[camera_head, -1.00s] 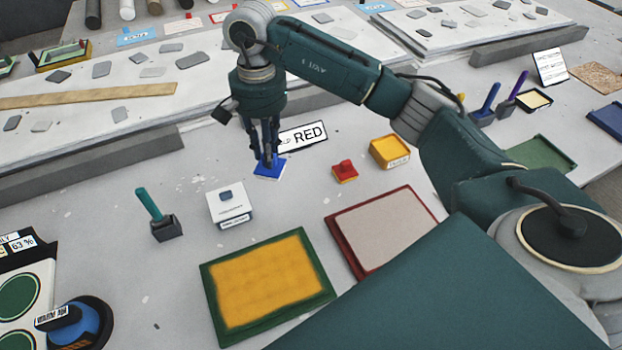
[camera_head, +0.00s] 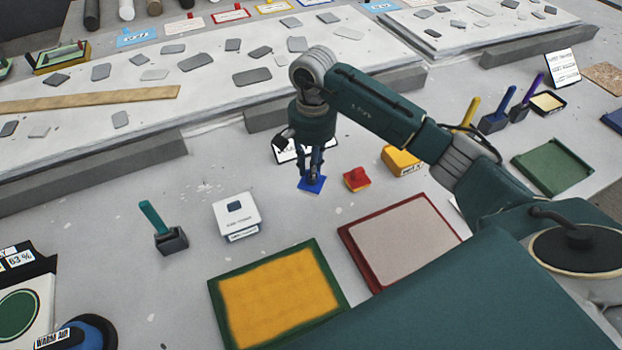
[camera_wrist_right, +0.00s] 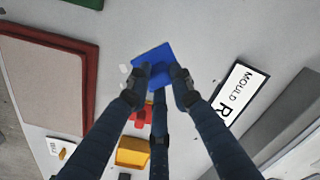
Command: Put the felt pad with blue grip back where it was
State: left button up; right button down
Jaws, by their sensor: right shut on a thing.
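The felt pad with blue grip (camera_head: 311,184) is in my right gripper (camera_head: 312,172), seen in the head view over the grey table. The wrist view shows the flat blue pad (camera_wrist_right: 153,56) at the fingertips of my right gripper (camera_wrist_right: 158,80), which is shut on its grip. The fingers mostly hide the grip. I cannot tell whether the pad touches the table. A similar red pad (camera_head: 356,179) sits just right of it, apart. My left gripper is not in view.
A yellow box (camera_head: 401,160) stands right of the red pad. A white sign (camera_head: 290,152) is behind my gripper. A white box (camera_head: 237,213) stands to the left, trays with yellow (camera_head: 280,297) and beige (camera_head: 402,238) faces in front. Table between them is clear.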

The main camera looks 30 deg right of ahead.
jog(key=shift+f, duration=0.65)
notch_tip(320, 180, down, 4)
jog(key=shift+f+p, duration=0.1)
jog(key=shift+p, duration=0.55)
jog(key=shift+f, duration=0.15)
jog(key=c, duration=1.5)
grip_release()
jog(key=shift+c, duration=0.2)
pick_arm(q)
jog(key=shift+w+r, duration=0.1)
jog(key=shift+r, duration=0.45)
